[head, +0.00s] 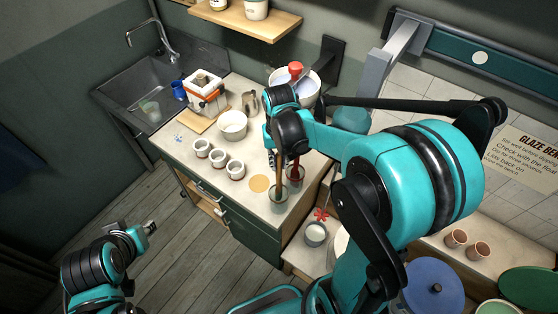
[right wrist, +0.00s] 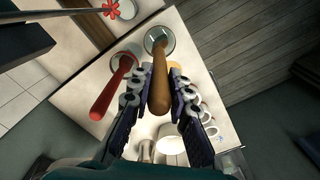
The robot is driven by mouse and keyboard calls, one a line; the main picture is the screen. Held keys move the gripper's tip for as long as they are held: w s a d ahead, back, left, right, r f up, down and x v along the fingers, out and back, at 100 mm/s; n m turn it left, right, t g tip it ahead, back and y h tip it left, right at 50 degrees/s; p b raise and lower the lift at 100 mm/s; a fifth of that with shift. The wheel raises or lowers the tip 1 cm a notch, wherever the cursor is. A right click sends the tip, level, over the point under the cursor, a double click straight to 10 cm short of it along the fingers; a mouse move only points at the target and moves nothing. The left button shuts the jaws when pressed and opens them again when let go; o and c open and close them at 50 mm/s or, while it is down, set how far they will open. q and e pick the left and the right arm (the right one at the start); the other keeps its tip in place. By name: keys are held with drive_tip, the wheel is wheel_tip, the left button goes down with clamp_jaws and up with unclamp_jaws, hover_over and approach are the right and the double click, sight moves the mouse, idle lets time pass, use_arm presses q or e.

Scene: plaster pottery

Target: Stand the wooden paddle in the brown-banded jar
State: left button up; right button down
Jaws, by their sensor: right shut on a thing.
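The wooden paddle (right wrist: 161,92) is between the fingers of my right gripper (right wrist: 160,88), which is shut on its brown handle. In the head view the right gripper (head: 279,148) is above the bench with the paddle (head: 279,172) pointing down. The paddle's lower end is at the mouth of a grey jar (head: 277,197), also seen in the right wrist view (right wrist: 147,42). I cannot tell how deep it reaches, and no brown band shows clearly on this jar. My left gripper (head: 149,227) is away from the bench, low at the left; its jaws are unclear.
Another jar (head: 299,177) holding a red-handled tool (right wrist: 113,88) stands close beside. A tan disc (head: 259,184) and several small white cups (head: 235,170) are to the left. A white bowl (head: 233,125) and a large bowl with a red-topped tool (head: 309,89) stand farther back.

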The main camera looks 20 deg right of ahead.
drive_tip(key=c, duration=1.3)
unclamp_jaws()
drive_tip(key=shift+c, duration=0.2)
wheel_tip(320, 180, up, 12)
drive_tip(key=s+a+f+n+t+b, duration=0.1)
drive_tip(key=s+a+f+t+b, duration=0.1)
drive_tip(key=f+b, duration=1)
drive_tip(key=s+a+f+n+t+b, duration=0.1)
drive_tip(key=s+f+t+b, duration=0.4)
drive_tip(key=f+b, duration=0.6)
wheel_tip(320, 180, down, 4)
drive_tip(key=shift+s+a+f+n+b, duration=0.25)
drive_tip(key=shift+s+a+n+b, duration=0.15)
drive_tip(key=shift+s, duration=0.8)
